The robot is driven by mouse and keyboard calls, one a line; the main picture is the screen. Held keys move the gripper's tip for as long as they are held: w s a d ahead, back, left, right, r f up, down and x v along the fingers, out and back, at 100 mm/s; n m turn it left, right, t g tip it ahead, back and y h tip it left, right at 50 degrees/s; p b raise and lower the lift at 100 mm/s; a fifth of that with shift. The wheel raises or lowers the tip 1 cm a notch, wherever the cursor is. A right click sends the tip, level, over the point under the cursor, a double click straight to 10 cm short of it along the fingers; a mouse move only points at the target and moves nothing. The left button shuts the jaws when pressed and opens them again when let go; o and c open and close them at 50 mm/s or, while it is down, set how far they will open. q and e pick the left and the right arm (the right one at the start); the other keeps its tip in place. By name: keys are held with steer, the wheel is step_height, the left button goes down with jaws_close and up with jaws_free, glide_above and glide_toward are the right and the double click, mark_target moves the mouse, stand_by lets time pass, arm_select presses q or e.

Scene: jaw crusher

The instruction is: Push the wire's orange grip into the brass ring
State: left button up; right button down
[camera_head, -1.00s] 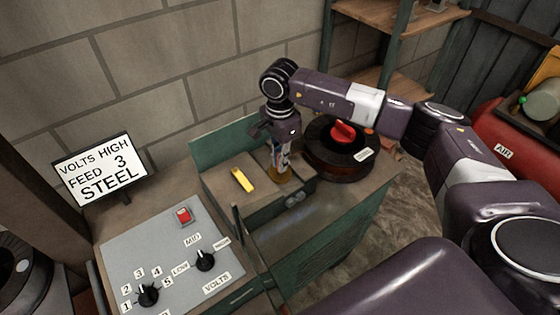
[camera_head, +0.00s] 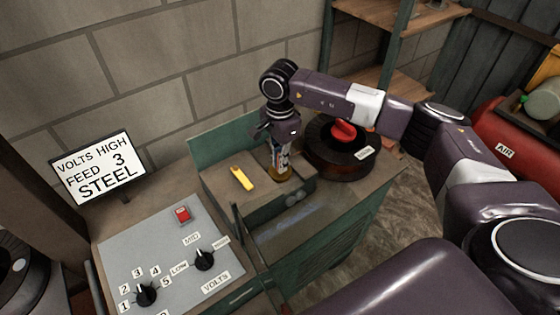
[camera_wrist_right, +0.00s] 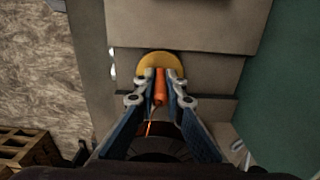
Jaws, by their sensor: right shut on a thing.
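My right gripper (camera_head: 279,168) points down over the grey block at the back of the bench. In the right wrist view its fingers (camera_wrist_right: 160,92) are closed on the wire's orange grip (camera_wrist_right: 160,87), which lies between them. The orange wire (camera_wrist_right: 150,127) trails back from the grip toward the wrist. The brass ring (camera_wrist_right: 160,60) shows as a rounded yellow piece just beyond the fingertips. In the head view the ring (camera_head: 283,178) is mostly hidden by the gripper. I cannot tell whether the grip has entered the ring. My left gripper is not in view.
A yellow bar (camera_head: 241,178) lies on the block left of the gripper. A dark round reel with a red knob (camera_head: 343,131) stands close on the right. A control panel (camera_head: 160,250) with dials and a red switch is at the front left. A sign (camera_head: 98,168) stands behind it.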

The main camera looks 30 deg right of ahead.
steer(key=c, duration=1.9)
jaws_free()
steer(key=shift+f, duration=0.1)
steer(key=shift+c, duration=0.2)
step_height(320, 180, up, 12)
steer(key=shift+r, duration=0.1)
